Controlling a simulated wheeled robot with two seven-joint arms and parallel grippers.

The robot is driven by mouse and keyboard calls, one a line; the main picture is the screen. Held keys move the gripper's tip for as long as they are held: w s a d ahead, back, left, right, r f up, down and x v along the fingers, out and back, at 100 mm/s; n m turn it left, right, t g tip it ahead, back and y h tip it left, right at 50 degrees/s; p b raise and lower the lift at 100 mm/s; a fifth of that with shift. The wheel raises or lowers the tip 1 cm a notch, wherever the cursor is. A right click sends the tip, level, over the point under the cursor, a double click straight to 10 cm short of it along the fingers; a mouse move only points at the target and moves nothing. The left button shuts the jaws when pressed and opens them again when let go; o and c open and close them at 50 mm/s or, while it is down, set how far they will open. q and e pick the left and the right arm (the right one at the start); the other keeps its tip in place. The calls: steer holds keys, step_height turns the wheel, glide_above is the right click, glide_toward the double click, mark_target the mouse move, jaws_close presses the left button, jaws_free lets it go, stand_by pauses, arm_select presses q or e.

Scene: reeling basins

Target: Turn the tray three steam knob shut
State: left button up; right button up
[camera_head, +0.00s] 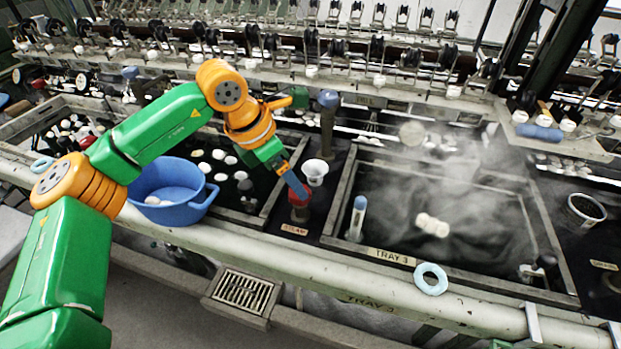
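The tray three basin (385,263), marked TRAY 3, is at the right centre, with steam rising from its dark water. A red knob (301,197) on a dark stem stands at its left, behind a small STEAM label (293,229). My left gripper (297,187) reaches down to the red knob from the upper left. Its blue-grey finger overlaps the knob's top; whether it touches or grips is unclear, as the other finger is hidden. My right gripper is not in view.
A white cup (315,171) stands close behind the knob. A blue tub (172,190) sits left on the rim. A blue-capped tube (357,217) and a light blue ring (430,278) are to the right. Reeling machinery (330,45) fills the back.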

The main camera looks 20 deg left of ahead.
arm_select(q)
steer(key=x, duration=0.4)
steer(key=shift+s+a+p, duration=0.1)
steer(key=shift+a+p, duration=0.1)
steer(key=shift+p, duration=0.1)
steer(key=shift+w+d+f, duration=0.2)
steer(key=shift+d+f, duration=0.05)
steer(key=shift+d, duration=0.05)
steer(key=shift+s+a, duration=0.1)
steer(key=c, duration=0.3)
jaws_close()
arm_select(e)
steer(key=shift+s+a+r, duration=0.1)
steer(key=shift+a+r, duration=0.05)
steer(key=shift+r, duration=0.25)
arm_select(q)
steer(key=m+h, duration=0.1)
steer(key=m, duration=0.1)
steer(key=shift+r+m+g, duration=0.1)
steer(key=shift+m+g, duration=0.3)
steer(key=shift+a+m+g+p, duration=0.1)
steer(key=shift+m+g+p, duration=0.5)
steer(key=shift+m, duration=1.2)
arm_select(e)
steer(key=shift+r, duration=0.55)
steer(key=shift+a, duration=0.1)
